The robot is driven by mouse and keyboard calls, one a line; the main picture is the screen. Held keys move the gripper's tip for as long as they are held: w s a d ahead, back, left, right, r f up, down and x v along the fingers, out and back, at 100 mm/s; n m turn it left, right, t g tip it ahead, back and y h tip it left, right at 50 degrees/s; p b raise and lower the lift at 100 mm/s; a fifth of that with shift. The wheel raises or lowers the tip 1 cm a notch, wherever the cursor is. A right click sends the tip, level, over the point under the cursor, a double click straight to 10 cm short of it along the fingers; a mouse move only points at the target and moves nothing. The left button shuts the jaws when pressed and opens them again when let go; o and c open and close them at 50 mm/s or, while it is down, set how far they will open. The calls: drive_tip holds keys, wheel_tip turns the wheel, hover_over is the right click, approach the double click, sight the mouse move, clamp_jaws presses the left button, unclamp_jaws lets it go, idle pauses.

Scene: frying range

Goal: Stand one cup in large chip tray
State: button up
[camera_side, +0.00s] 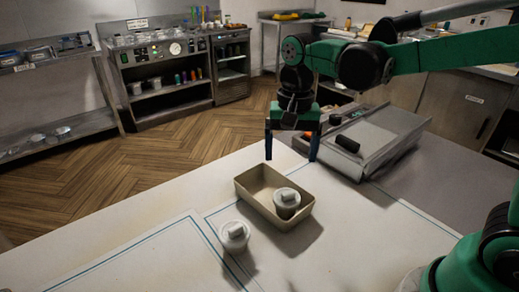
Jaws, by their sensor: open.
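The chip tray (249,200) is a tan rectangular open tray on the white table. One pale cup (287,199) stands upright inside it, toward its right end. A second similar pale cup (234,236) stands on the table in front of the tray, to its lower left, apart from it. My gripper (291,158) hangs above and behind the tray with its two dark fingers pointing down. The fingers are spread apart with nothing between them.
A grey sloped metal unit (385,140) with a dark cylinder (347,144) on it stands behind the tray to the right. The table (150,225) is clear to the left, with blue lines marked on it. Shelves and a counter (170,75) stand far back.

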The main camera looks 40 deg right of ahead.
drive_tip(key=s+n+t, duration=0.1)
drive_tip(key=n+t, duration=0.1)
drive_tip(key=s+d+n+t, duration=0.1)
drive_tip(key=s+n+t, duration=0.1)
drive_tip(key=n, duration=0.1)
drive_tip(key=s+d+n+t, duration=0.1)
drive_tip(key=s+n+t, duration=0.1)
drive_tip(key=n+t, duration=0.1)
drive_tip(key=shift+s+d, duration=0.15)
drive_tip(key=shift+d, duration=0.05)
